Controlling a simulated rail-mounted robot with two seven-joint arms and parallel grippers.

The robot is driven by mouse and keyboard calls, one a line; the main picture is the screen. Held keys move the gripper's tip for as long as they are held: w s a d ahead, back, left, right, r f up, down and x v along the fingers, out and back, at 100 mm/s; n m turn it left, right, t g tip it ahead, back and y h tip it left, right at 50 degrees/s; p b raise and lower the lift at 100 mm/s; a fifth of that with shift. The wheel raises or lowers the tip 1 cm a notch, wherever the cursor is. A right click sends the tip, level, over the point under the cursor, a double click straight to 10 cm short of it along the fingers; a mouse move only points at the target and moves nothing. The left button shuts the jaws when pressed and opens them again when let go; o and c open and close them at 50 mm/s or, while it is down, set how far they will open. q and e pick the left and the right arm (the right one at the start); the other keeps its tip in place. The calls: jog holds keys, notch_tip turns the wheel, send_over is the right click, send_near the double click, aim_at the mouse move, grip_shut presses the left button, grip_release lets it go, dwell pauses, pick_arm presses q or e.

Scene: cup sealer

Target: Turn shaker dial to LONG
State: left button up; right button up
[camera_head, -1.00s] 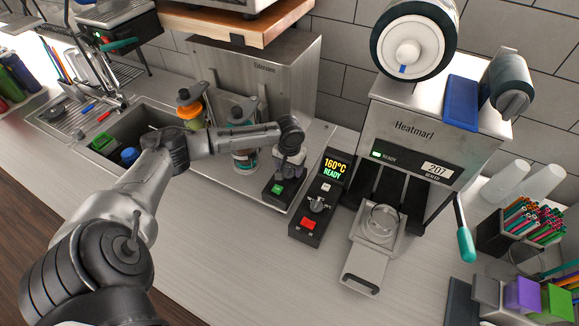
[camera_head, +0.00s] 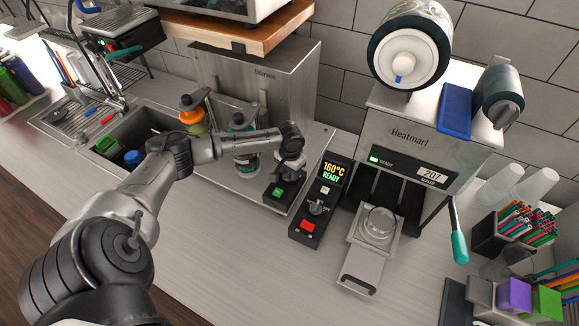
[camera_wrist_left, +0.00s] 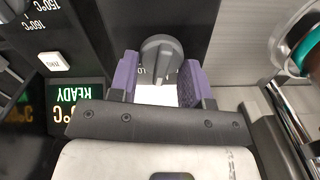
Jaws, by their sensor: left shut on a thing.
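The grey shaker dial (camera_wrist_left: 160,55) sits on a dark control panel in the left wrist view. In the head view my left gripper (camera_head: 288,172) is over the shaker's small black control box (camera_head: 280,192), which has a green button. The dial itself is hidden there by the gripper. My right gripper is not in view.
A sealer control box (camera_head: 321,203) reading 160°C READY stands close right of the shaker box. The Heatmarl sealer (camera_head: 415,140) with a teal-handled lever (camera_head: 459,245) is further right. Shaker bottles (camera_head: 243,150) stand behind my left forearm. The front counter is clear.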

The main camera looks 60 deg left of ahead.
pick_arm(q)
jog(key=shift+d+r+m+p, duration=0.1)
jog(key=shift+r+m+p, duration=0.15)
jog(key=shift+m+p, duration=0.65)
jog(key=m+p, duration=0.1)
jog(key=m, duration=0.1)
jog(key=shift+d+f+m+p, duration=0.1)
jog(key=shift+m+p, duration=0.2)
jog(key=shift+m, duration=0.1)
jog(key=shift+d+f+m+p, duration=0.15)
jog(key=shift+m+p, duration=0.8)
jog(key=shift+m, duration=1.45)
jog(key=o, duration=0.8)
jog(key=shift+o, duration=0.2)
notch_tip(320, 180, up, 14)
jog(key=b, duration=0.1)
jog(key=shift+b, duration=0.4)
